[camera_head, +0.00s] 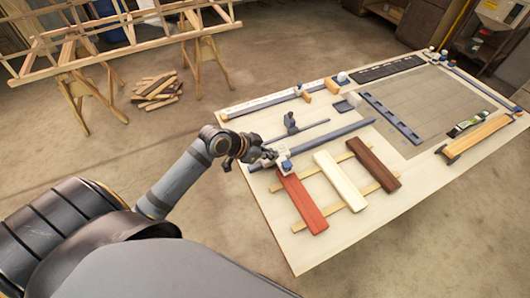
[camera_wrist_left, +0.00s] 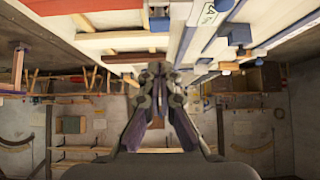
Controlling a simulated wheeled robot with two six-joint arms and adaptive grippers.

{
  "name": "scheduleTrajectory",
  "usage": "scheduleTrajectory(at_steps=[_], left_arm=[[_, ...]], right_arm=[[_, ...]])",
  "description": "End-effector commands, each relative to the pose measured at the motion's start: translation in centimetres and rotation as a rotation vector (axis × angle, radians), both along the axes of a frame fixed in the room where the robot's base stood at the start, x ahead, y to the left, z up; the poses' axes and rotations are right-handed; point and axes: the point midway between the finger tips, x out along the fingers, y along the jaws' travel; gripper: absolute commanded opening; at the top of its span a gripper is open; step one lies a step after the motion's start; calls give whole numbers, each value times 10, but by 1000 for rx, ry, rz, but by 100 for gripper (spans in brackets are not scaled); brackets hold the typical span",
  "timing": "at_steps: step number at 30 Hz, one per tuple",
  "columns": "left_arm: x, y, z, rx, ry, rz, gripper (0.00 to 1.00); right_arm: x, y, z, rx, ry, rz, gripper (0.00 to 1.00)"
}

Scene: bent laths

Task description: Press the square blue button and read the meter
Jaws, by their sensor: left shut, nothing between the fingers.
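My left gripper (camera_head: 268,154) is over the near left part of the workbench, its fingers together and empty. Close beside its tips is a small white block with a blue square top (camera_head: 286,166), at the end of a dark blue bar; I cannot tell whether they touch. In the left wrist view my left gripper (camera_wrist_left: 156,68) points at the bench, with a small blue piece (camera_wrist_left: 160,23) on white beyond its tips. No meter reading is legible. My right gripper is not in view.
Red (camera_head: 302,203), white (camera_head: 340,180) and brown (camera_head: 374,165) boards lie across two wooden strips on the bench (camera_head: 300,250). A grey gridded mat (camera_head: 430,100) covers the right part. A green-and-black level (camera_head: 467,125) lies near a wooden bar. Trestles stand behind left.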

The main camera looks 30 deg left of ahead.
Motion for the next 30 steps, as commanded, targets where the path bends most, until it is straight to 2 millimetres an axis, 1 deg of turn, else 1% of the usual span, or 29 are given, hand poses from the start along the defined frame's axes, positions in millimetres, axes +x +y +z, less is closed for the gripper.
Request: scheduleTrajectory(at_steps=[2,3,10,18,30], left_arm=[[-8,5,8,8,0,-8,0],[-10,8,13,8,-1,-5,0],[-19,14,25,1,-2,-4,0],[-20,14,28,-4,-2,-2,0],[-20,14,28,-4,-2,-3,0]], right_arm=[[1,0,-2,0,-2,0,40],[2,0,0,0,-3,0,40],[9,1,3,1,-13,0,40],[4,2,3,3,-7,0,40],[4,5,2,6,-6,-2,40]])
